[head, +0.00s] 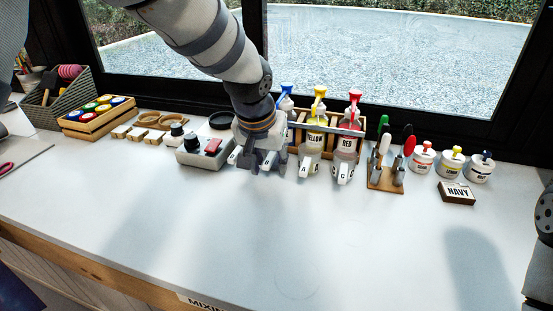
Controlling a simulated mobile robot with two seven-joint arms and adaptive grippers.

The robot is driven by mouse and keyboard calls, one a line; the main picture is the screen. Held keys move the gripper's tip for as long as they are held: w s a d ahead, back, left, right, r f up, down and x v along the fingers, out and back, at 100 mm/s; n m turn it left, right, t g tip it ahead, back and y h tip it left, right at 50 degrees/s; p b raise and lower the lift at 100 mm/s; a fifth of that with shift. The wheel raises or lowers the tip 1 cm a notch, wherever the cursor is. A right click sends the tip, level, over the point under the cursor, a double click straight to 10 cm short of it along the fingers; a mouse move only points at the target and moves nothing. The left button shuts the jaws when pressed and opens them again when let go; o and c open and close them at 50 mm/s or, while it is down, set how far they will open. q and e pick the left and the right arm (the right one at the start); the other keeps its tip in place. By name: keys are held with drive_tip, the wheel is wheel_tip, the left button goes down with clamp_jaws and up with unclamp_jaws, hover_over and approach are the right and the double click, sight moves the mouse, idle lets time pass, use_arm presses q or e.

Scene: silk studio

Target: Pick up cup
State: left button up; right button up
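No plain cup stands out clearly. Three small white labelled pots with a red (423,158), a yellow (450,162) and a blue top (480,167) stand in a row at the right. My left gripper (265,168) points down near the back of the table, left of the yellow bottle. Its fingers look apart. It covers what lies behind it, and I cannot tell whether anything is between the fingers. My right gripper is out of view; only part of my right arm shows at the right edge.
A yellow bottle (315,140) and a red bottle (347,143) stand by a wooden rack. A tool stand (386,180), a NAVY block (457,193), a grey control box (203,153) and a crate of coloured jars (97,118) line the back. The table's front (270,240) is clear.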

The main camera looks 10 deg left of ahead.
use_arm(q)
drive_tip(key=shift+w+f, duration=0.15)
clamp_jaws()
